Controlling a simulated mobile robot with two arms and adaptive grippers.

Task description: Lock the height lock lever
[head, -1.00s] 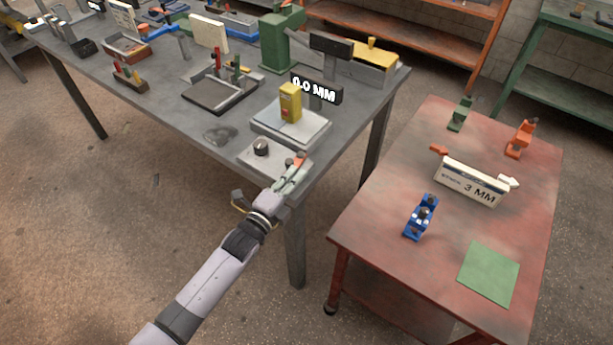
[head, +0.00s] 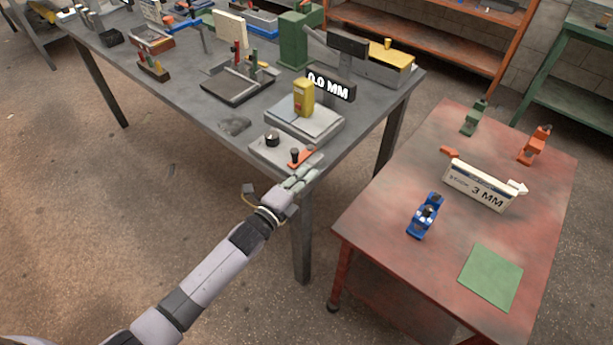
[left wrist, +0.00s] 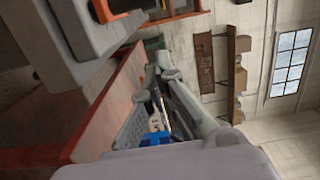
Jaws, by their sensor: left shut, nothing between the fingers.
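The height lock lever appears to be the orange lever with a dark knob (head: 302,158), on the small grey control block (head: 262,154) at the bench's near corner. In the left wrist view, an orange part (left wrist: 103,10) on a grey body shows at the top, probably the same lever. My left gripper (head: 309,176) is shut and empty, just in front of the block's near edge by the lever. Whether it touches the lever is unclear. Its fingers (left wrist: 158,75) also show in the left wrist view. My right gripper is out of view.
A black dial (head: 272,138) sits beside the lever. Behind stand a grey plate stand with a yellow block (head: 303,97) and a "0.0 MM" display (head: 331,87). A red table (head: 390,215) with a "3 MM" sign (head: 480,185) stands right, across a gap.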

